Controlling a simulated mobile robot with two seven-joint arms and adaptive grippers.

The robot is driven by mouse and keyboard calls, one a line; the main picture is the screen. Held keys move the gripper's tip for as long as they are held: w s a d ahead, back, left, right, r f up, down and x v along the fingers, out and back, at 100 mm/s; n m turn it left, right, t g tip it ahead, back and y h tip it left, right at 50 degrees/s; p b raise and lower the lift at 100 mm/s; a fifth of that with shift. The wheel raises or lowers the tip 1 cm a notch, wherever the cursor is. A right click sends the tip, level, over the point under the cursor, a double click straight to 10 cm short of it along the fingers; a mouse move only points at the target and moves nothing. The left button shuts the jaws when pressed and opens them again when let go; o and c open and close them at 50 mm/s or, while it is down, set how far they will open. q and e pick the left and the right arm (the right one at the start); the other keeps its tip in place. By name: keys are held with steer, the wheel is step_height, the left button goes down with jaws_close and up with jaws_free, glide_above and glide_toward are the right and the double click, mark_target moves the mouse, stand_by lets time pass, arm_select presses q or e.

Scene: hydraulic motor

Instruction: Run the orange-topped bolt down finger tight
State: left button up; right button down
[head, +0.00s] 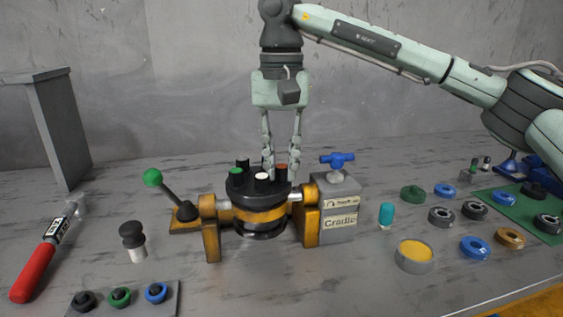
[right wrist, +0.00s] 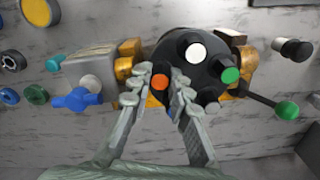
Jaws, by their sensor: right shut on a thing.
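The orange-topped bolt (head: 281,167) stands in the black top of the motor (head: 245,187), at its far right side. Its orange top also shows in the right wrist view (right wrist: 160,82). My right gripper (head: 281,174) points straight down from above, with one finger on each side of this bolt, shut on it. The fingers partly hide the bolt's shaft. White-topped (head: 261,177), green-topped (head: 236,172) and black-topped (head: 242,163) bolts stand in the same motor top. The motor sits in a yellow cradle (head: 312,222). My left gripper is not in view.
A blue-handled valve (head: 337,160) on the grey Cradle block stands close right of my fingers. A green-knobbed lever (head: 153,178) rises at the left. A red-handled tool (head: 35,268) lies far left. Several rings and a yellow-filled cup (head: 414,255) lie at the right.

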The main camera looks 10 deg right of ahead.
mark_target(281, 166)
steer(key=shift+m, duration=0.8)
steer(key=shift+m, duration=0.6)
steer(key=c, duration=1.6)
jaws_free()
steer(key=shift+r, duration=0.1)
steer(key=shift+r+p, duration=0.45)
steer(key=shift+r, duration=3.5)
